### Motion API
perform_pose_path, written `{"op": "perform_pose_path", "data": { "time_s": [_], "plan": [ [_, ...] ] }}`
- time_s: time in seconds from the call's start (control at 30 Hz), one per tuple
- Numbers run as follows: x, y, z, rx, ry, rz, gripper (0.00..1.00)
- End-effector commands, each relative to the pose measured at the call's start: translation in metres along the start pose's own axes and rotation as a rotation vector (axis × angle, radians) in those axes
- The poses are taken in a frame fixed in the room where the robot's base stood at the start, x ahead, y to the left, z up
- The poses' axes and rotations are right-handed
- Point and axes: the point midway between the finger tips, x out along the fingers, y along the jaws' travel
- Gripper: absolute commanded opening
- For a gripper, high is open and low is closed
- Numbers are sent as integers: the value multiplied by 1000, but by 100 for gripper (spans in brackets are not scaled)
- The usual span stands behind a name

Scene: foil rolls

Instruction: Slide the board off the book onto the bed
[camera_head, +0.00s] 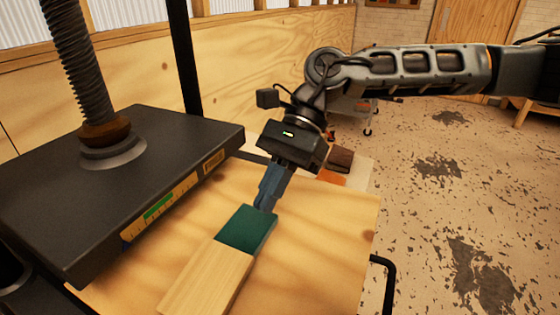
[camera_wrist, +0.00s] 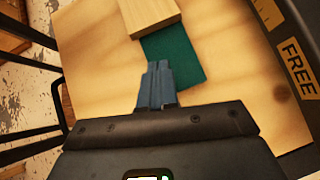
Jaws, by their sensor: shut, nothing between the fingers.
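The board (camera_head: 207,277), a pale wood slab, lies over part of the dark green book (camera_head: 247,229). The book's bare end shows on the side toward my gripper. The wrist view also shows the board (camera_wrist: 148,14) at the top and the green book (camera_wrist: 178,60) below it. The bed (camera_head: 315,245) is a light wood surface under them. My gripper (camera_head: 265,205) is shut and empty, its blue fingers pointing down at the book's bare end, apart from the board. The wrist view shows the fingertips (camera_wrist: 157,68) beside or over the book; I cannot tell whether they touch it.
A thick black press plate (camera_head: 60,190) with a screw (camera_head: 75,60) stands at the left, close beside the book. Brown and orange items (camera_head: 340,160) lie behind my gripper. The bed is bare to the right, and a black handle (camera_head: 388,285) stands off its right edge.

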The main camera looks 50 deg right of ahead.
Motion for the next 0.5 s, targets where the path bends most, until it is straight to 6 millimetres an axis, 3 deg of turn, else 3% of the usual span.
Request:
{"op": "perform_pose_path", "data": {
  "time_s": [0.13, 0.3, 0.5],
  "plan": [
    [27, 1, 2, -2, -1, 3, 0],
    [42, 0, 21, -1, 0, 2, 0],
    [52, 0, 28, 0, 0, 0, 0]
  ]
}}
